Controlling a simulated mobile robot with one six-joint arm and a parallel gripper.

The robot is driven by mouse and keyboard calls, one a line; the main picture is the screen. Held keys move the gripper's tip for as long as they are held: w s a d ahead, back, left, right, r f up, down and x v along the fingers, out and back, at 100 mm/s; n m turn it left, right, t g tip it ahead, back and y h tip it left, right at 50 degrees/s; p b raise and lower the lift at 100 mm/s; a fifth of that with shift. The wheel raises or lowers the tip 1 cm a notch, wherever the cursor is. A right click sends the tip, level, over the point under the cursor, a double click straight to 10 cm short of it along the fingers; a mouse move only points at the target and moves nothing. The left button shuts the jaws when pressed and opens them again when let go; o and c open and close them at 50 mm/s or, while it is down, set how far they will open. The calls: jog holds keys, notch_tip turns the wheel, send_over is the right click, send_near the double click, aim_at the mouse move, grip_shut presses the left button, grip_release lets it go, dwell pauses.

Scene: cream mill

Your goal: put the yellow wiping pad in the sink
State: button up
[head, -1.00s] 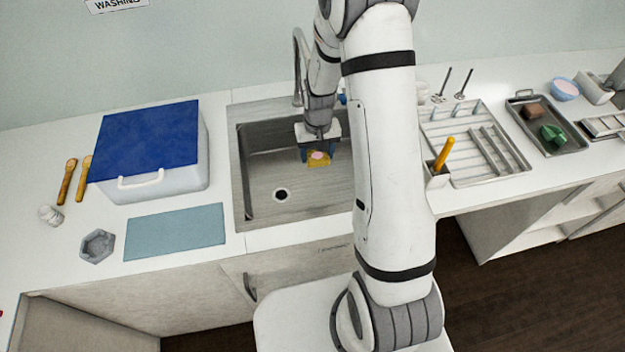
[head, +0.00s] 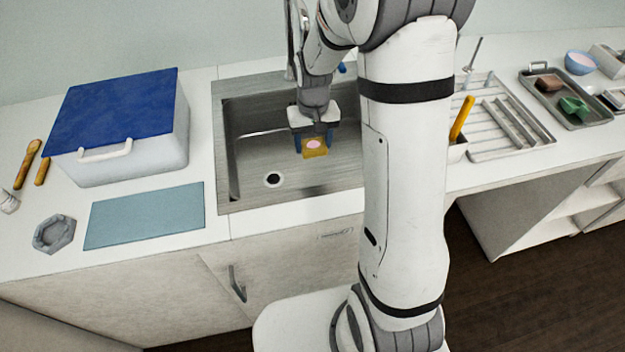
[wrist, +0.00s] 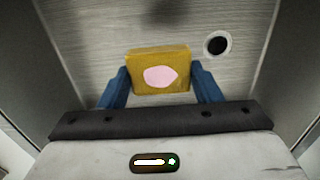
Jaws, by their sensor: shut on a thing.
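The yellow wiping pad (head: 314,153), with a pink oval spot on its face, is between the blue fingers of my gripper (head: 313,143). In the wrist view the pad (wrist: 158,82) spans the gap between both fingers, and my gripper (wrist: 158,88) is shut on it. The pad shows over the basin of the steel sink (head: 245,170). The sink floor and its dark drain hole (wrist: 217,45) show beyond the pad. I cannot tell whether the pad touches the sink floor.
A white box with a blue lid (head: 122,110) stands left of the sink, with a blue-grey mat (head: 145,215) and a grey hexagonal dish (head: 54,234) in front. A drying rack (head: 510,125) and a tray (head: 590,118) lie right. My arm hides the sink's right side.

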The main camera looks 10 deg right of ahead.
aim_at(314, 182)
jog(key=shift+s+f+b, duration=0.3)
jog(key=shift+f+b, duration=0.2)
jog(key=shift+b, duration=0.45)
jog(key=shift+s+f+b, duration=0.25)
jog(key=shift+f+b, duration=0.25)
jog(key=shift+b, duration=0.4)
jog(key=shift+f+b, duration=0.3)
jog(key=shift+f, duration=4.65)
jog(key=o, duration=0.9)
jog(key=shift+o, duration=0.2)
jog(key=shift+r, duration=0.1)
notch_tip(314, 182, up, 12)
jog(key=shift+f+p, duration=0.1)
jog(key=shift+p, duration=0.4)
jog(key=s+r, duration=0.3)
jog(key=s, duration=0.3)
jog(key=s+r+t, duration=0.1)
jog(key=s+r, duration=0.2)
jog(key=s, duration=0.3)
jog(key=s+r+t, duration=0.1)
jog(key=s+r, duration=0.1)
jog(key=s, duration=0.4)
jog(key=shift+d+r, duration=0.25)
jog(key=shift+r, duration=0.15)
jog(key=shift+s+d, duration=0.25)
jog(key=shift+s, duration=0.1)
